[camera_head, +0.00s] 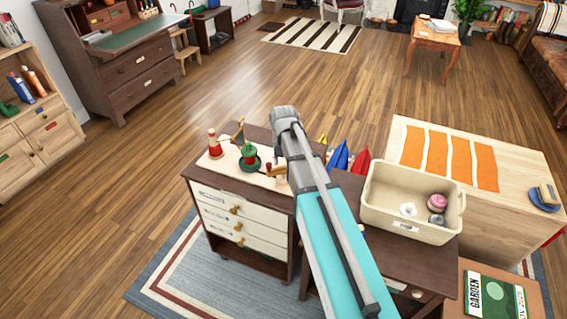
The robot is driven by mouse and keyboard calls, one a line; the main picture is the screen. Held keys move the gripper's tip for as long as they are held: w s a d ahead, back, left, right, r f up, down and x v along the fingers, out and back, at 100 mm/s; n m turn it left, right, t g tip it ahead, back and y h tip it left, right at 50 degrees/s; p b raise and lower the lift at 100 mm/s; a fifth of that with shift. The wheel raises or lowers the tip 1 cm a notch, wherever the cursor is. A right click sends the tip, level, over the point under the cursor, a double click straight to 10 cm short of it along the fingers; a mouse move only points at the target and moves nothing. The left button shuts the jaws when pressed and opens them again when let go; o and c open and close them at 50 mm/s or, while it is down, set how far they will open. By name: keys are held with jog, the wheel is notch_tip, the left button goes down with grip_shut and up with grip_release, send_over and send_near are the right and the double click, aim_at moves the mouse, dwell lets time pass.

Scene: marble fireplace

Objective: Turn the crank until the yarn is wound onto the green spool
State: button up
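A winding device on a pale board (228,166) lies on top of a dark wooden drawer cabinet (250,192). The green spool (249,157) stands upright near the middle of the board, with a wide green base. A red cone (215,147), which may be the yarn, stands at its left. A wooden piece (276,171), which may be the crank, is at the board's right end, close beside my arm. A thin bent wooden arm (239,131) rises behind the spool. My arm covers the area just right of the board. My gripper's fingers are hidden; no yarn strand can be made out.
A cream bin (409,211) with a few small items stands on the dark desk at the right. Blue (338,158) and red (361,162) pointed objects stand behind my arm. A light wooden table (500,205) with orange strips is further right. Floor behind the cabinet is clear.

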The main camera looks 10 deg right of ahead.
aim_at(283, 167)
jog(key=shift+r+p, duration=5.65)
jog(key=shift+r, duration=0.35)
jog(key=s+f+m+b, duration=0.2)
jog(key=s+m, duration=1.4)
jog(key=m, duration=1.2)
jog(key=shift+s+a+f+b, duration=0.15)
jog(key=shift+f+b, duration=0.15)
jog(key=shift+m, duration=0.4)
